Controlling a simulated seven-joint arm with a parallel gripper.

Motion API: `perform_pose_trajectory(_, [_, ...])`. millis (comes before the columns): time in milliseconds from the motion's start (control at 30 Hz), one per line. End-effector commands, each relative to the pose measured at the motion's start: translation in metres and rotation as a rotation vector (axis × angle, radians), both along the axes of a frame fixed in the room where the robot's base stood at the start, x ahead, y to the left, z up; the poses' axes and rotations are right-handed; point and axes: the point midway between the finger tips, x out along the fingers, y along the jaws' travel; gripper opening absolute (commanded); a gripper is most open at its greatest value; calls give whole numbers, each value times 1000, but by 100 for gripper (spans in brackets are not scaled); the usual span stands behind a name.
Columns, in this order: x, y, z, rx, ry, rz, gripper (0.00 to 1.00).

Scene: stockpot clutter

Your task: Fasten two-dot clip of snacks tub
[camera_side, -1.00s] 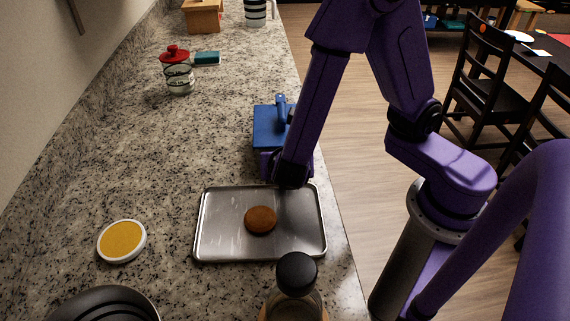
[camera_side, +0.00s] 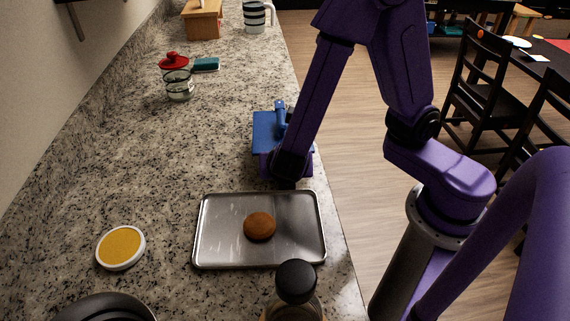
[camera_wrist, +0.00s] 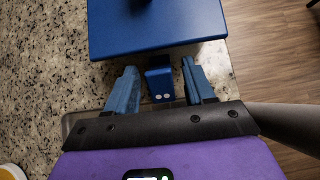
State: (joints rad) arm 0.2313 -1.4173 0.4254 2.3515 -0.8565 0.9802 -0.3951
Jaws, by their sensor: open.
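The snacks tub shows its flat blue lid (camera_side: 266,128) with a raised blue handle (camera_side: 280,117); the lid (camera_wrist: 150,28) also fills the top of the wrist view. The blue two-dot clip (camera_wrist: 160,84), with two pale dots near its lower end, juts out from the lid's near edge. I cannot tell whether it is latched. My gripper (camera_wrist: 161,80) is open, with one blue finger on each side of the clip and visible gaps between. In the side view my gripper (camera_side: 289,167) is at the tub's near side; its fingers and the clip are hidden there.
A metal tray (camera_side: 210,254) with a brown patty (camera_side: 260,227) lies just in front of the tub. A dark-capped bottle (camera_side: 296,284) stands nearer. A yellow-topped white disc (camera_side: 121,247) and a red-lidded jar (camera_side: 178,84) are left. The counter drops off to the right.

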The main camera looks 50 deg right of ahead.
Motion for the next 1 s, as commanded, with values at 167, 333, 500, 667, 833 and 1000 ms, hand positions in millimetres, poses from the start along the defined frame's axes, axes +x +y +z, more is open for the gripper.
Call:
perform_pose_trajectory(167, [-8, 12, 14, 5, -3, 4, 53])
perform_pose_trajectory(333, [-25, 30, 39, 8, -3, 6, 53])
perform_pose_trajectory(500, [-42, 49, 65, 9, 1, 5, 53])
perform_pose_trajectory(667, [-58, 66, 88, 7, 0, 4, 53])
perform_pose_trajectory(833, [-71, 80, 109, 4, 1, 4, 53])
perform_pose_trajectory(1000, [-78, 88, 120, 2, 1, 1, 53])
